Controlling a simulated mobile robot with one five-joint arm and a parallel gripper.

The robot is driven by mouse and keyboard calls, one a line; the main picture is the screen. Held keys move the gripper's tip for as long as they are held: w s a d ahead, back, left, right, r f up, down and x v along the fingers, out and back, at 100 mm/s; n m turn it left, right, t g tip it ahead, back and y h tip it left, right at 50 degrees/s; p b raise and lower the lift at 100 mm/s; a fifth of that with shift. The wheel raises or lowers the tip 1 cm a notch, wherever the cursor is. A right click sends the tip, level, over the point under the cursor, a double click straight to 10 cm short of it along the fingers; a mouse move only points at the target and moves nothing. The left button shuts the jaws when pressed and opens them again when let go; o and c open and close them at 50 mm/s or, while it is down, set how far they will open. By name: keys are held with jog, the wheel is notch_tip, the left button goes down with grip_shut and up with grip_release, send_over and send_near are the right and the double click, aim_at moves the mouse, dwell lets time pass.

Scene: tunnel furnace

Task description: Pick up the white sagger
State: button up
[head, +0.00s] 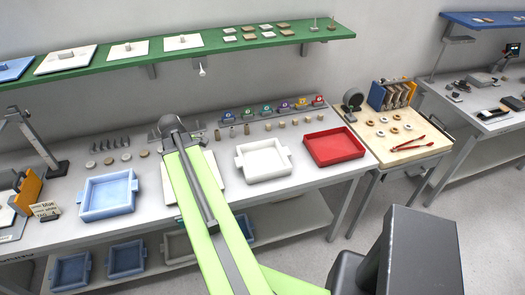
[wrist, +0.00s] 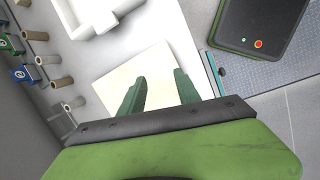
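The white sagger (head: 264,160) is a shallow, open square tray with side handles. It stands on the grey bench, right of my arm and left of the red tray, and looks empty. Part of it shows at the top left edge of the wrist view (wrist: 72,22). My gripper (wrist: 158,88) has its two green fingers apart with nothing between them. It is above a flat cream board (wrist: 140,72), to one side of the sagger and apart from it. In the head view my arm hides the fingers.
A red tray (head: 334,146) stands right of the sagger and a blue tray (head: 109,195) stands left of my arm. Small cylinders and coloured numbered tags (head: 283,107) line the bench behind the sagger. A green shelf (head: 215,45) overhangs the back.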

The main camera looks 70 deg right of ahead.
jog(key=s+d+r+n+g+p, duration=0.1)
jog(key=s+d+r+p, duration=0.15)
jog(key=s+d, duration=0.5)
jog(key=s+d+r+n+g+p, duration=0.1)
jog(key=s+d+r+n, duration=0.1)
jog(key=s+d+r, duration=0.5)
jog(key=b, duration=1.2)
send_near(269, 171)
jog(key=x, duration=0.5)
jog(key=shift+s+d+f, duration=0.15)
jog(key=shift+s+d, duration=0.25)
jog(key=shift+d, duration=0.1)
jog(key=b+x, duration=0.3)
jog(key=a+b+x, duration=0.1)
jog(key=b+x, duration=0.1)
jog(key=shift+w+d+f, duration=0.1)
jog(key=shift+w+f, duration=0.15)
jog(key=shift+f, duration=0.1)
jog(key=shift+r, duration=0.2)
grip_shut()
